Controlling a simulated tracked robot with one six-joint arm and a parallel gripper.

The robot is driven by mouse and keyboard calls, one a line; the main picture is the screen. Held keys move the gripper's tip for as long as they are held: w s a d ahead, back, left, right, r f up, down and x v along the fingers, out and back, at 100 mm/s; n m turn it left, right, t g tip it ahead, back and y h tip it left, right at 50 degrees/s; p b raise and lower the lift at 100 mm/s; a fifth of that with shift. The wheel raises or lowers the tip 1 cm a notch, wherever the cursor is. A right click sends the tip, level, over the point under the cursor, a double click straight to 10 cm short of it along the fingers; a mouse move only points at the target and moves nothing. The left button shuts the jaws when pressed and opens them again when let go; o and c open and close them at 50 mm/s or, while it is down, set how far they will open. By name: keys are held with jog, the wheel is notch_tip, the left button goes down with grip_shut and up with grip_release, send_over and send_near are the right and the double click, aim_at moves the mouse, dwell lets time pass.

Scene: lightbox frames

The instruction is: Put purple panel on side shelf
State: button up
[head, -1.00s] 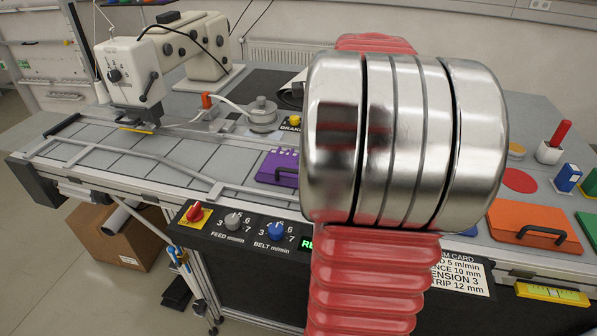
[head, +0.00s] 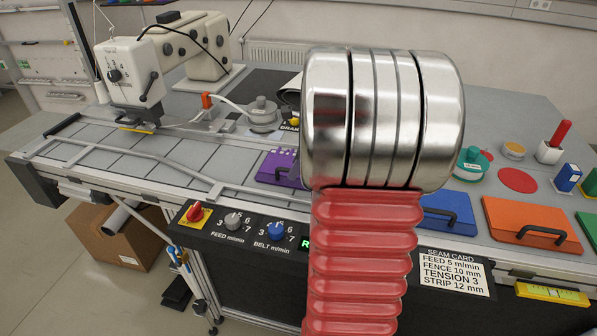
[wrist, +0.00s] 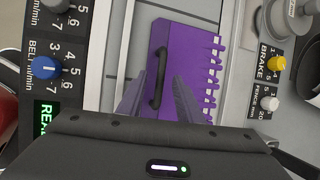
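The purple panel (head: 272,168) lies on the grey work table, partly hidden by my arm in the head view. In the wrist view the purple panel (wrist: 178,40) shows a black bar handle (wrist: 160,72) along its left side and a row of pegs along its right edge. My gripper (wrist: 155,88) is open and empty over the panel, its two fingers on either side of the handle in the picture. I cannot tell how high the fingers are above it. My gripper is hidden in the head view. I cannot make out which surface is the side shelf.
A blue panel (head: 447,214) and an orange panel (head: 530,222) lie to the right. A control strip with knobs (head: 277,232) runs along the front edge. A white sewing machine (head: 130,75) stands at the left, and a grey spool (head: 262,115) stands behind the purple panel.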

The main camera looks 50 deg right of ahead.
jog(key=shift+x, duration=0.95)
jog(key=shift+c, duration=0.4)
grip_shut()
dwell(0.6)
